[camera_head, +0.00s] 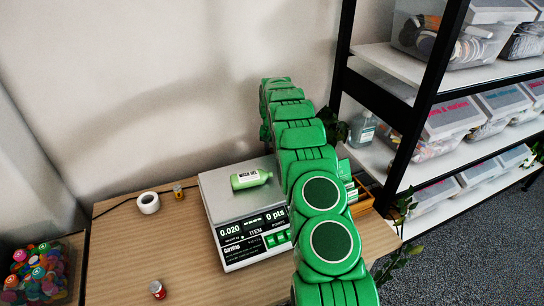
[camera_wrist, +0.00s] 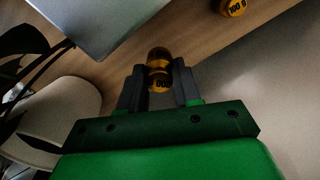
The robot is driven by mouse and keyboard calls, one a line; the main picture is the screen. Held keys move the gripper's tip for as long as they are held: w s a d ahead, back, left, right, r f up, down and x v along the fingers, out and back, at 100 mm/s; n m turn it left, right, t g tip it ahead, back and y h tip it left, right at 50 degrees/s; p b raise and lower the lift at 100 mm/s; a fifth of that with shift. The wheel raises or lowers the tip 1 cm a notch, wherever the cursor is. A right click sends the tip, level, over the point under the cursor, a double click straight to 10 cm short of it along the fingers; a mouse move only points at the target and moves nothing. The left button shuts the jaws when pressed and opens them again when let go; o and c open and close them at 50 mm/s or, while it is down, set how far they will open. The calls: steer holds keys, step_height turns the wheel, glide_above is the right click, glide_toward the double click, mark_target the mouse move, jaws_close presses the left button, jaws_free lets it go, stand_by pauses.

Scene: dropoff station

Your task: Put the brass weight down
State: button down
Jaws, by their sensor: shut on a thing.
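A brass weight (camera_wrist: 158,73) with black markings sits between the two dark fingers of my gripper (camera_wrist: 159,85) in the wrist view. The gripper is shut on it. I cannot tell whether the weight touches the wooden table (camera_wrist: 195,40) or hangs above it. A second brass weight (camera_wrist: 234,6), marked 100 g, stands apart on the table at the top of the wrist view. A small brass-coloured weight (camera_head: 177,190) also shows beside the white tape roll (camera_head: 148,203) in the head view. There, my green arm hides my gripper and the held weight.
A scale (camera_head: 224,202) reading 0.020 carries a green bottle (camera_head: 250,179). A bin of colourful caps (camera_head: 40,270) is at left, a shelf rack (camera_head: 400,160) at right. The table's left-centre (camera_head: 125,250) is clear.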

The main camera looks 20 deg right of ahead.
steer(key=shift+f, duration=1.65)
steer(key=shift+f, duration=0.15)
steer(key=c, duration=0.8)
jaws_free()
